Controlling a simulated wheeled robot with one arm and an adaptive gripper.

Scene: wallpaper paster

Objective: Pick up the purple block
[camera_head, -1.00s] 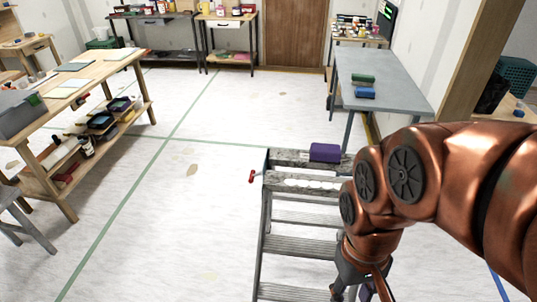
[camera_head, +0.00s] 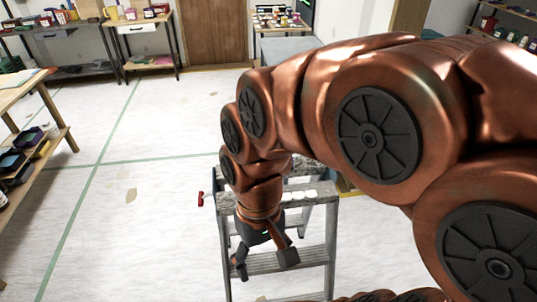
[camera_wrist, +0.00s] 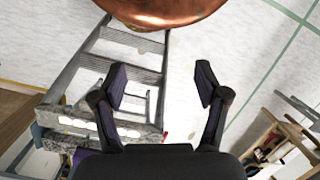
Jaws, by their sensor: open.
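The purple block shows in the wrist view as a small dark purple patch (camera_wrist: 82,156) at the lower left, on the top of the stepladder (camera_wrist: 68,140) and partly hidden by my gripper. In the head view my arm hides the block. The stepladder also shows in the head view (camera_head: 318,256), behind and beside my gripper. My gripper (camera_head: 265,264) points down in front of the ladder's steps. In the wrist view its two fingers (camera_wrist: 160,82) are spread apart with nothing between them.
A blue-grey table (camera_head: 285,47) stands behind my arm. A wooden workbench (camera_head: 22,85) with trays on its shelf is at the left. A red knob (camera_head: 201,199) sticks out at the ladder's left. The floor left of the ladder is clear.

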